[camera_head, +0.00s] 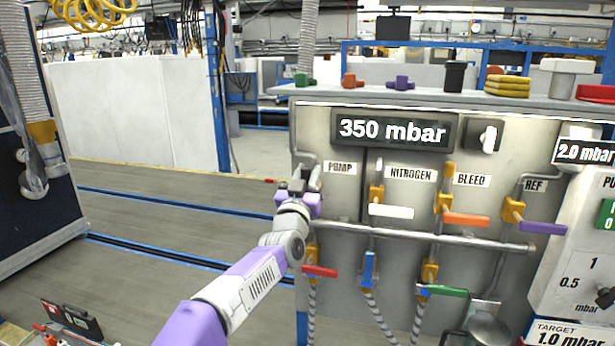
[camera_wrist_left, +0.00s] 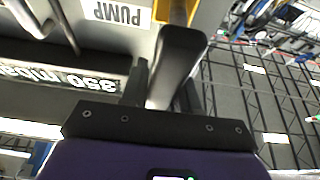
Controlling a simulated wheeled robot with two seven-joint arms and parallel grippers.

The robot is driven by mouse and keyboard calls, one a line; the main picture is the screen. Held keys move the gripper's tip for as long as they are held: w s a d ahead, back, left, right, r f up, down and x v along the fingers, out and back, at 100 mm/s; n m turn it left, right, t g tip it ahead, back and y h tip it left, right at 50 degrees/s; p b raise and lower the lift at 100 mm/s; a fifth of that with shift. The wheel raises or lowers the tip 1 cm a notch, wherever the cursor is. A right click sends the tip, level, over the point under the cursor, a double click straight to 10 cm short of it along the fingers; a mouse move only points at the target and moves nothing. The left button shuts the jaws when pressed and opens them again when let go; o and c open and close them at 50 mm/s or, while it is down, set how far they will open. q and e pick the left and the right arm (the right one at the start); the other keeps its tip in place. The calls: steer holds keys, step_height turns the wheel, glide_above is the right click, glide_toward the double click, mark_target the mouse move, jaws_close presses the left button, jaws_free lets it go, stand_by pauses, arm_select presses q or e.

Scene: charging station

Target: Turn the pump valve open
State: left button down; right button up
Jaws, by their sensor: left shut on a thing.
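The PUMP label (camera_head: 340,168) is on the left side of the grey panel (camera_head: 470,285). My left gripper (camera_head: 298,182) is at the panel's left edge, just below and left of that label. In the left wrist view the left gripper (camera_wrist_left: 168,98) is shut on the pump valve handle (camera_wrist_left: 178,58), a dark grey lever between the two fingers. Part of the yellow valve body (camera_wrist_left: 210,14) shows behind the handle, beside the PUMP label (camera_wrist_left: 117,11). In the head view my gripper hides most of this valve. My right gripper is not in view.
The display (camera_head: 393,131) reads 350 mbar. Nearby are the white nitrogen handle (camera_head: 391,212), orange bleed handle (camera_head: 466,219) and purple ref handle (camera_head: 542,228). Red (camera_head: 320,271), blue (camera_head: 369,269) and green (camera_head: 446,291) handles sit below a horizontal pipe (camera_head: 440,239). Left floor is open.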

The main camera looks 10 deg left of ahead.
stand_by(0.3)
arm_select(q)
steer(key=c, duration=0.9)
jaws_free()
steer(key=shift+b+v, duration=0.55)
steer(key=shift+v, duration=3.2)
steer(key=shift+s, duration=0.1)
